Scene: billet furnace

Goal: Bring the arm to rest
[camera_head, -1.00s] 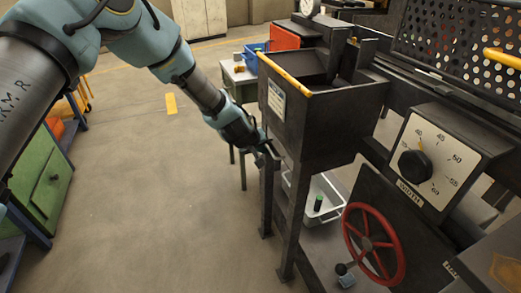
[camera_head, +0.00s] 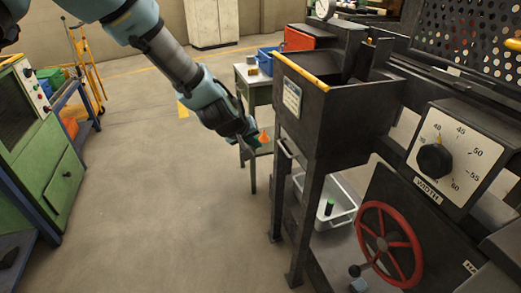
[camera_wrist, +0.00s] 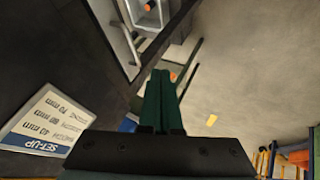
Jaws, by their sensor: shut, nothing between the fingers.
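My gripper (camera_head: 251,136) hangs at the end of my arm in the head view, left of the dark metal hopper (camera_head: 340,112) and apart from it. In the wrist view its two green fingers (camera_wrist: 161,78) lie side by side, shut with nothing between them. My arm comes in from the upper left of the head view and slopes down to the right. The floor shows beyond the fingertips.
The hopper's machine carries a width dial (camera_head: 435,160) and a red handwheel (camera_head: 389,245). A white bin (camera_head: 345,212) with a green-topped piece stands under the hopper. A small table (camera_head: 257,92) is behind my gripper. A green cabinet (camera_head: 62,185) stands left. Open floor lies between.

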